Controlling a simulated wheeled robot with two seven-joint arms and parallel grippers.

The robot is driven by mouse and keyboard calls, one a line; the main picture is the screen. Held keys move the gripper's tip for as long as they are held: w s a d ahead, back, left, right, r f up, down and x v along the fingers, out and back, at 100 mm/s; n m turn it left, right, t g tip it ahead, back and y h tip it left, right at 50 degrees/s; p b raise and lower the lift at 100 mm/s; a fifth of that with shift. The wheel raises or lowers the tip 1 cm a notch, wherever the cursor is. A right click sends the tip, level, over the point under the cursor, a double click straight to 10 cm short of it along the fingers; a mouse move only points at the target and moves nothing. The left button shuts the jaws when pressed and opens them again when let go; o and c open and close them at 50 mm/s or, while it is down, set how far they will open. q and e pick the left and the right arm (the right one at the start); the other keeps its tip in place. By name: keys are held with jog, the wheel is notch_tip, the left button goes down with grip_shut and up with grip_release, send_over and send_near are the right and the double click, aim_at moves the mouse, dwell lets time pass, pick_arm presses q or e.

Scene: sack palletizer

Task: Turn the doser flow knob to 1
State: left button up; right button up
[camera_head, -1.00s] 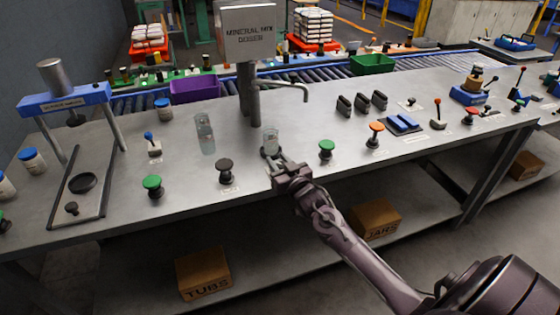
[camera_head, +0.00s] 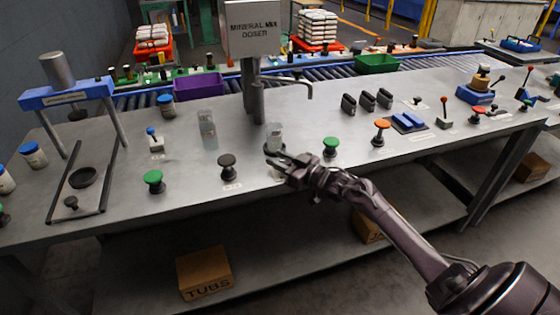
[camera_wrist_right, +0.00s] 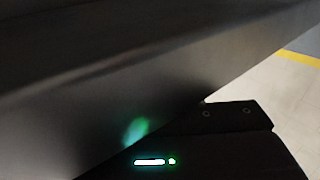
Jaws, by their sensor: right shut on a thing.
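The mineral mix doser (camera_head: 250,30) stands at the back of the bench, with a sign on its box and a bent spout (camera_head: 290,79). My right gripper (camera_head: 277,160) is low over the bench front, just in front of a clear jar (camera_head: 274,136). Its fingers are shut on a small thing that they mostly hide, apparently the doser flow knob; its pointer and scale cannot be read. A label (camera_head: 278,179) shows just below the fingers. My left gripper is not in view.
A black knob (camera_head: 227,166) stands left of the gripper and a green knob (camera_head: 330,147) right of it. The bench front edge runs under my arm.

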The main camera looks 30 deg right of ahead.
jog(key=o, duration=1)
jog(key=shift+s, duration=0.1)
jog(key=shift+v, duration=3.85)
